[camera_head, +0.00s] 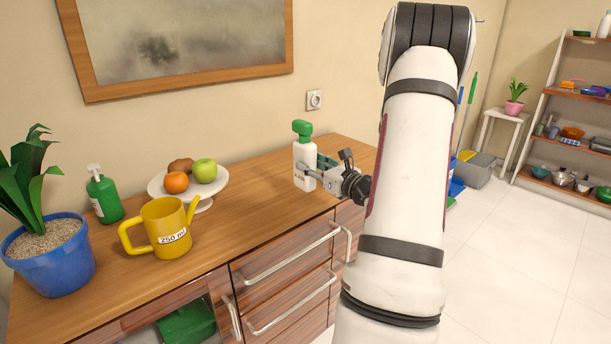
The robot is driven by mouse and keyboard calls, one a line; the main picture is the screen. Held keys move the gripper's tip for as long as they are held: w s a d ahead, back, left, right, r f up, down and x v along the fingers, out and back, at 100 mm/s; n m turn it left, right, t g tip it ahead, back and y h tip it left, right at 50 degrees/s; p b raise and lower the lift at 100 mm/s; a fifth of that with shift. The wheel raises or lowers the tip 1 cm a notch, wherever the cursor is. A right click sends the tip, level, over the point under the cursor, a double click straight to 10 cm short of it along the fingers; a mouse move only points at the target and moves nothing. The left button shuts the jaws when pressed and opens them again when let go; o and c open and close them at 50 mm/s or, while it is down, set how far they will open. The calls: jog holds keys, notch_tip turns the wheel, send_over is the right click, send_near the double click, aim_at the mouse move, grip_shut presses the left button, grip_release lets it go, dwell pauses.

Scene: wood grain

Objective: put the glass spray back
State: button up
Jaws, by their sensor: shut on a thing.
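A white spray bottle with a green trigger head (303,153) is upright at the right end of the wooden sideboard top (250,185). My gripper (312,177) is shut on the bottle, with its fingers around the white body from the right. The bottle's base looks to be at or just above the wood; I cannot tell which. A second bottle, green with a white pump head (105,195), stands at the left of the sideboard near the wall. My arm hides part of the floor to the right.
A yellow watering can (168,230), a white fruit stand (188,187) and a plant in a blue pot (52,262) occupy the left half of the top. A shelf with several items (565,130) and a white plant stool (497,122) stand at the far right.

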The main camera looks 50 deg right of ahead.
jog(key=shift+x, duration=1.4)
jog(key=shift+d+f+b, duration=0.15)
jog(key=shift+f+b, duration=0.35)
jog(key=shift+f, duration=1.35)
jog(key=shift+f, duration=0.1)
jog(key=o, duration=0.7)
jog(key=shift+f, duration=0.1)
jog(key=shift+o, duration=0.2)
